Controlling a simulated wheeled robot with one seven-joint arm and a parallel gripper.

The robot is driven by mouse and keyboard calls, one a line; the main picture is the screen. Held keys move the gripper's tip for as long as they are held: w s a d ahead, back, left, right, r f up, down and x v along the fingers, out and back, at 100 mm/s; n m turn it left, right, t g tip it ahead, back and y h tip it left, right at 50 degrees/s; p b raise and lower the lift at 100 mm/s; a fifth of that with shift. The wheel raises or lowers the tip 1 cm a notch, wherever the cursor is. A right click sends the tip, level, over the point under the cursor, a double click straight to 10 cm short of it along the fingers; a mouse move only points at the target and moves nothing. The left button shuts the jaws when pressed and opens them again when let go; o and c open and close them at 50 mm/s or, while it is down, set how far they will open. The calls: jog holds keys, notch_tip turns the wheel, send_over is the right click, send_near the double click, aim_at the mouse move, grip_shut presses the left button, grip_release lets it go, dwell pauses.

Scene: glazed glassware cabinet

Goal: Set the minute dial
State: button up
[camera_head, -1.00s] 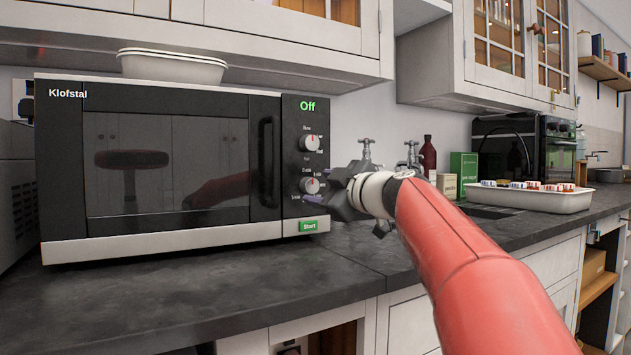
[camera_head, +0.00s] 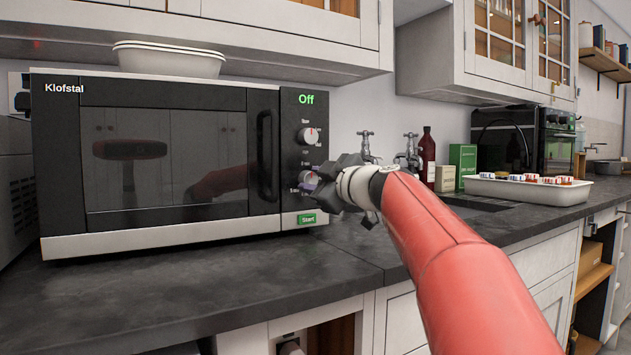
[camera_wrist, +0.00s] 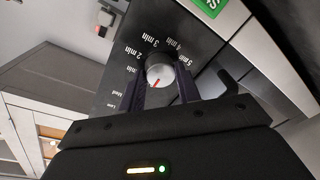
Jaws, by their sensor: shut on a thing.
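The microwave (camera_head: 165,165) stands on the dark counter with its door shut. Its display (camera_head: 306,99) reads "Off". The lower dial, the minute dial (camera_head: 307,179), is silvery and partly covered by my gripper (camera_head: 316,182). In the wrist view the minute dial (camera_wrist: 160,71) sits between my gripper's two dark fingers (camera_wrist: 161,88), which are shut on its sides. Minute labels such as 2 min and 3 min ring it. Its red pointer mark points toward the palm side, away from the 3 min label. The upper dial (camera_head: 308,136) is free.
A green Start button (camera_head: 307,219) lies just below the minute dial. Taps (camera_head: 366,144) and a dark red bottle (camera_head: 427,157) stand behind my arm. A white tray (camera_head: 530,194) holds small items at the right. The counter before the microwave is clear.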

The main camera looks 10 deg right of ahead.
jog(key=shift+f+b, duration=0.1)
jog(key=shift+b, duration=0.2)
jog(key=shift+f+m+b, duration=0.15)
jog(key=shift+m+b, duration=0.7)
jog(key=shift+m, duration=0.15)
jog(key=m+b, duration=0.3)
jog(key=m, duration=0.1)
jog(key=shift+m+t, duration=0.3)
jog(key=shift+t, duration=0.1)
jog(key=m+b, duration=0.1)
jog(key=m, duration=0.3)
jog(key=m+h, duration=0.1)
jog(key=m, duration=0.3)
jog(key=shift+t, duration=0.3)
jog(key=m, duration=0.7)
jog(key=shift+t+h+p, duration=0.3)
jog(key=shift+h+p, duration=0.1)
jog(key=m, duration=0.2)
jog(key=m+p, duration=0.1)
jog(key=shift+a+r+m+h, duration=0.1)
jog(key=shift+r+m+h, duration=0.1)
jog(key=shift+m+h, duration=0.15)
jog(key=shift+f+m+p, duration=0.1)
jog(key=shift+m+p, duration=0.75)
jog(key=shift+m, duration=0.8)
